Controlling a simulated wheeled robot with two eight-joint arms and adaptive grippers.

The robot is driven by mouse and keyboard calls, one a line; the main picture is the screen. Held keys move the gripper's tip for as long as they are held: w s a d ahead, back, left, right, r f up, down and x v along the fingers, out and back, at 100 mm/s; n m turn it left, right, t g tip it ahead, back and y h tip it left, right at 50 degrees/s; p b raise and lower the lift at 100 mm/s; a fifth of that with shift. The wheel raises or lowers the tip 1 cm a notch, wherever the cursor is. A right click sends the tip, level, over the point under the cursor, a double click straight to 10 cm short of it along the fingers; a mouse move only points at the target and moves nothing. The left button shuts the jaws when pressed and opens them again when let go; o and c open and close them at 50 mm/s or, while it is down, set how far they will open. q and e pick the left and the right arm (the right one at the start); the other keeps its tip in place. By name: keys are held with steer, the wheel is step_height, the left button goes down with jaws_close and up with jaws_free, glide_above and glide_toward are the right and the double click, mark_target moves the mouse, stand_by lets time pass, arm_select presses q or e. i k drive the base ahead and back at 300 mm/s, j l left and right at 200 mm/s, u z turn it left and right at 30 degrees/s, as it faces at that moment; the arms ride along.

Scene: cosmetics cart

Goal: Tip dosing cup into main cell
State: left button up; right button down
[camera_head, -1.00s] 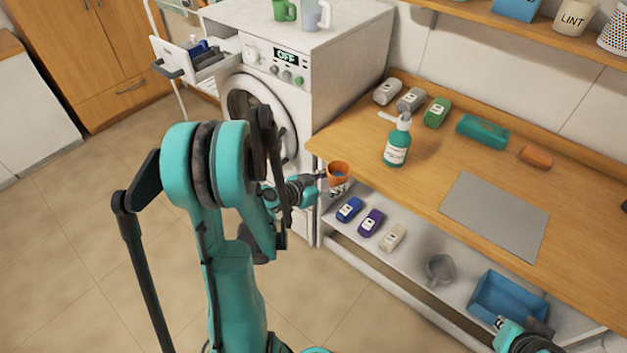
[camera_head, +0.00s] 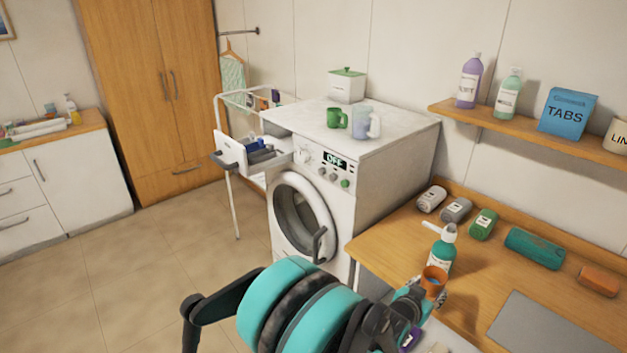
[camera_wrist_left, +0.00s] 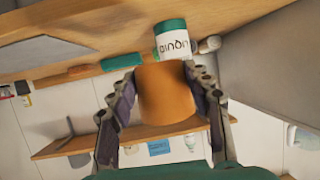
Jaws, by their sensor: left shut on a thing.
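An orange dosing cup (camera_head: 434,277) is held by my left gripper (camera_head: 431,289) near the counter's front-left edge, in front of the pump bottle. It looks roughly upright in the head view, with its rim up. In the left wrist view, the cup (camera_wrist_left: 165,98) sits between the two fingers (camera_wrist_left: 162,92). The detergent drawer (camera_head: 273,165) of the washing machine is pulled out, left of and beyond the cup. Its grey and blue inner compartments show, but I cannot tell which is the main cell. My right gripper is out of view.
The washing machine (camera_head: 392,172) carries a green mug (camera_head: 336,118) and a pale jug (camera_head: 362,124). A teal pump bottle (camera_head: 441,252) stands close behind the cup. A white drying rack (camera_head: 232,200) stands beside the drawer. The floor at left is clear.

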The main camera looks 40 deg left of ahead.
mark_target(247, 140)
steer(key=j+u, duration=0.25)
steer(key=u, duration=0.15)
steer(key=i+j+u, duration=0.1)
steer(key=j+u, duration=0.15)
steer(key=u, duration=0.2)
steer(key=i+j+u, duration=0.1)
steer(key=u, duration=0.3)
steer(key=i+j+u, duration=0.1)
steer(key=j+u, duration=0.3)
steer(key=i+u, duration=0.15)
steer(key=u, duration=0.25)
steer(key=i+j+u, duration=0.3)
steer(key=i+u, duration=0.25)
steer(key=i, duration=0.2)
steer(key=i+z, duration=0.25)
steer(key=z, duration=0.15)
steer(key=i+j+z, duration=0.25)
steer(key=z, duration=0.2)
steer(key=i+j+z, duration=0.2)
steer(key=z, duration=0.2)
steer(key=i+j+z, duration=0.2)
steer(key=j+z, duration=0.2)
steer(key=i+j+z, duration=0.15)
steer(key=z, duration=0.3)
steer(key=j, duration=0.1)
